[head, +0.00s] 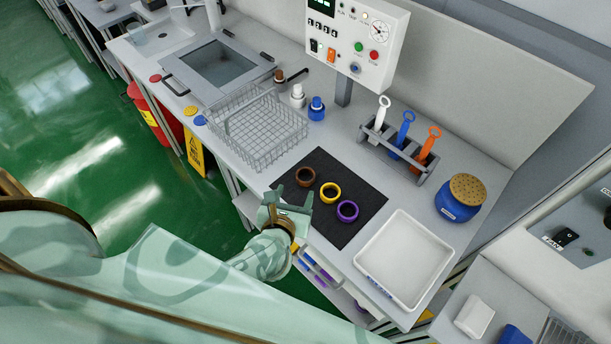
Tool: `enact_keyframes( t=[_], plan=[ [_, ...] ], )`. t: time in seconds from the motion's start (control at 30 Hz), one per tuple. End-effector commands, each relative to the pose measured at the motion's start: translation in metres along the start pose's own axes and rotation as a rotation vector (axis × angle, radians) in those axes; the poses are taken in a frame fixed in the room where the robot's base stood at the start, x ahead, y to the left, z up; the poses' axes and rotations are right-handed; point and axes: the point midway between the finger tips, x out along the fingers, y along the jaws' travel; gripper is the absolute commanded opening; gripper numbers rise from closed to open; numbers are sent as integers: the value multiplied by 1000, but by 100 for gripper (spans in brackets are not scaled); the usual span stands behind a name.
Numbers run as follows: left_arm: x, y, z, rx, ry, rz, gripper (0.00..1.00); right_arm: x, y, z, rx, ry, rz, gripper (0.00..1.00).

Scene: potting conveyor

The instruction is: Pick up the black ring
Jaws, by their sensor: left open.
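A brown ring (305,176), a yellow ring (330,192) and a purple ring (347,210) lie in a slanting row on the black mat (352,182). I can make out no black ring; my gripper hides part of the mat's near left edge. My left gripper (289,203) is open, over that edge, just below the brown ring in the picture and apart from the rings I see. My right gripper is out of view.
A wire basket (257,128) stands left of the mat, and a white tray (405,258) right of it. Behind are a grey rack (398,152) with colored-handled tools, a blue jar (460,200), small bottles (317,108) and a control box (357,40).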

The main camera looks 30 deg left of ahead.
Motion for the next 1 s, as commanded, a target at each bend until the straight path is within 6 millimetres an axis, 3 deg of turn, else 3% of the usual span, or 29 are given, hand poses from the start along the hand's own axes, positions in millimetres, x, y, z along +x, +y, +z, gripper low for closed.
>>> enact_keyframes(
  t=[0.13, 0.37, 0.63, 0.93, 0.97, 1.0],
  plan=[
    [34, 0, 0, 2, -2, 0, 58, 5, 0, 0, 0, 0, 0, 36],
    [56, -1, -1, 3, -2, -1, 58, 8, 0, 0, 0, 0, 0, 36],
    [97, -3, -8, 4, -3, 0, 58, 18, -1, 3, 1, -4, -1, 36],
    [105, -4, -7, 4, -3, -2, 58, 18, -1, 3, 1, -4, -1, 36],
    [105, -4, -7, 4, -3, -2, 55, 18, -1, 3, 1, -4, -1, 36],
    [105, -4, -7, 4, -3, -1, 44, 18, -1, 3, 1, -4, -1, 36]
  ],
)
